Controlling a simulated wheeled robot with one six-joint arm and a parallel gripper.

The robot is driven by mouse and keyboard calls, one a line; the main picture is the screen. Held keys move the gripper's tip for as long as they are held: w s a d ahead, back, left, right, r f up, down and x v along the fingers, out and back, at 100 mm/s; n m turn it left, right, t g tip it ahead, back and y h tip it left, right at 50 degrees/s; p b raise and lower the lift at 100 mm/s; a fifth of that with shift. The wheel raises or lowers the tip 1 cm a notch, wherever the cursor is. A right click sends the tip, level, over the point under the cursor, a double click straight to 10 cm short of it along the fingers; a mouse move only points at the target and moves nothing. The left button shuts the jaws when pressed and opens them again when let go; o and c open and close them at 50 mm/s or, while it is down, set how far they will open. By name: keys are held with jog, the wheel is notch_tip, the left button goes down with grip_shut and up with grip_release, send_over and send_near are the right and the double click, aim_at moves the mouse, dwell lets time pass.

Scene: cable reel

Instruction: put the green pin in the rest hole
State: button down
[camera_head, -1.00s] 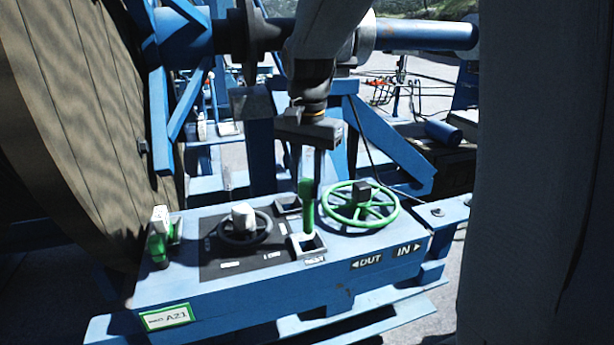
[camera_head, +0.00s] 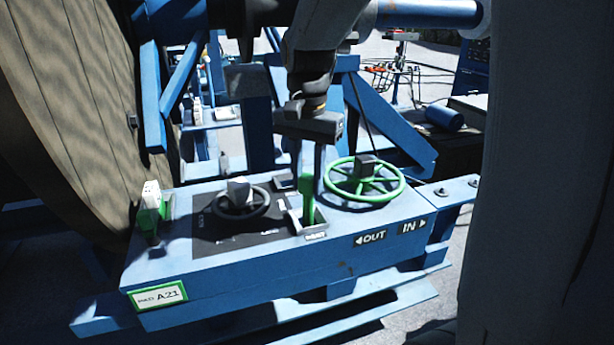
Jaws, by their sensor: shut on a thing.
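The green pin (camera_head: 308,198) stands roughly upright on the blue control box, at a square framed hole (camera_head: 320,216) with a small white label in front of it. My gripper (camera_head: 308,160) comes down from above and is shut on the pin's upper part. The pin's lower end overlaps the hole's opening; I cannot tell how deep it sits. The label is too small to read. A second framed hole (camera_head: 283,183) lies just behind and left of the pin.
A green handwheel (camera_head: 364,182) stands close right of the pin, and a dark handwheel (camera_head: 240,200) stands left on a black plate. A green-and-white lever (camera_head: 152,210) is at the box's left end. A big wooden reel (camera_head: 70,110) fills the left.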

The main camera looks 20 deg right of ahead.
jog(key=shift+f+b, duration=1.2)
jog(key=shift+f, duration=0.2)
jog(key=shift+f+b, duration=0.4)
jog(key=shift+f, duration=1.2)
jog(key=shift+p, duration=0.35)
jog(key=c, duration=1.3)
grip_release()
